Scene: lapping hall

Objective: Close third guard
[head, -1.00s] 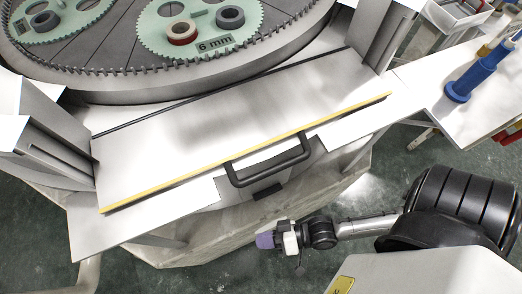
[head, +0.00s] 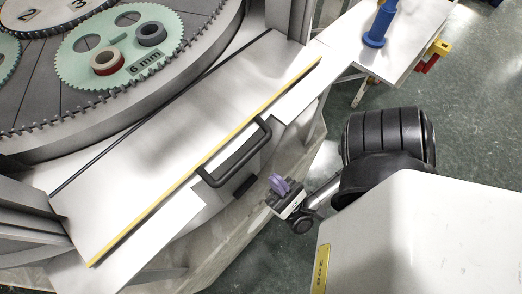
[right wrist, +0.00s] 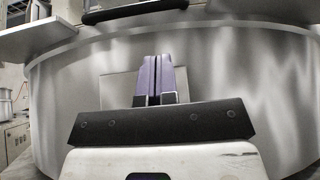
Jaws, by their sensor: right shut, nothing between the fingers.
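The guard (head: 170,160) is a flat grey metal panel with a yellow front edge, lying in front of the round lapping machine in the head view. Its black bar handle (head: 236,155) stands out from the yellow edge. In the right wrist view a black bar (right wrist: 135,9), seemingly this handle, crosses the top. My right gripper (head: 279,184) has purple fingers and is just in front of the handle, apart from it. It is shut and empty; its fingers (right wrist: 160,78) are together in the right wrist view. My left gripper is not in view.
The lapping plate (head: 120,110) carries green toothed carriers (head: 85,70) with rings on them. A white side table (head: 400,40) with a blue tool (head: 381,22) stands at the upper right. Grey posts (head: 291,15) flank the guard.

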